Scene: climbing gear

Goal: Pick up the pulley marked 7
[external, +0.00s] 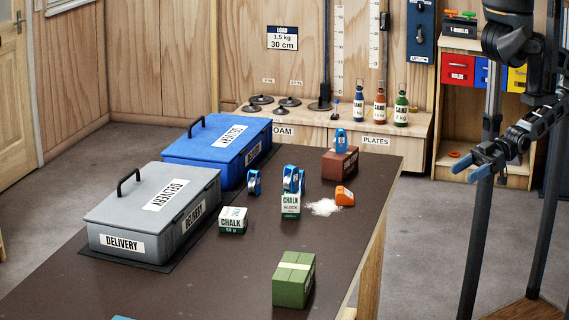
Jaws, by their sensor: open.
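Several blue pulleys are on the dark table. One pulley (254,183) stands on the tabletop beside the blue box. Another blue pulley (292,179) shows at the top of an upright chalk block box (290,206); whether it rests on the box or stands behind it is hard to tell. A third blue pulley-like piece (341,141) sits on a dark red block (340,163). The marks on them are too small to read, so I cannot tell which is marked 7. My gripper (467,168) is open and empty, in the air right of the table, apart from everything.
A grey delivery box (135,217) and a blue delivery box (203,151) fill the table's left. A small chalk box (233,220), a tipped orange container (345,196) with spilled white powder (322,208) and a green block (293,281) stand nearby.

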